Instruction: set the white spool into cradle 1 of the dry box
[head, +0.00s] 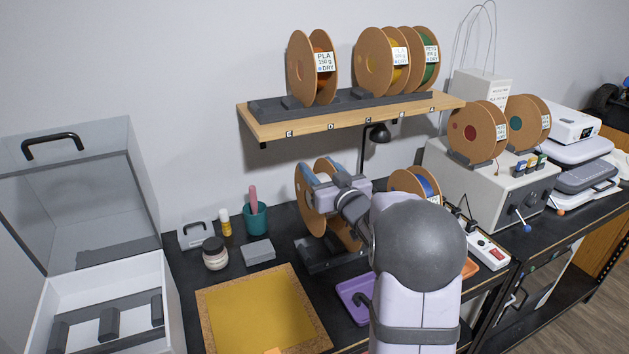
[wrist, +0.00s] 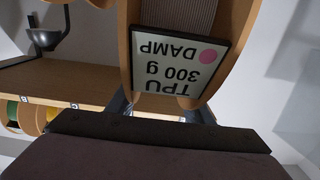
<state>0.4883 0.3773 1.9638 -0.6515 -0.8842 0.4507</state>
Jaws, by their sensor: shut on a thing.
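The white spool (head: 313,217), with brown flanges and pale filament, is upright over a dark stand (head: 320,262) on the bench. I cannot tell whether it rests on the stand or is just clear of it. My gripper (head: 318,178) is shut on its upper part. In the wrist view the spool (wrist: 238,45) fills the upper middle, with an upside-down label reading TPU 300 g DAMP with a pink dot; blue-grey fingers show beside it. The white dry box (head: 172,310) stands open at the left, with dark cradles (head: 109,324) inside. I cannot read cradle numbers.
A gold mat (head: 260,318), grey block (head: 258,251), jar (head: 215,254), teal cup (head: 256,217) and white caddy (head: 196,234) lie between spool and box. A wooden shelf (head: 350,123) with several spools hangs above. A blue spool (head: 424,185) stands at the right.

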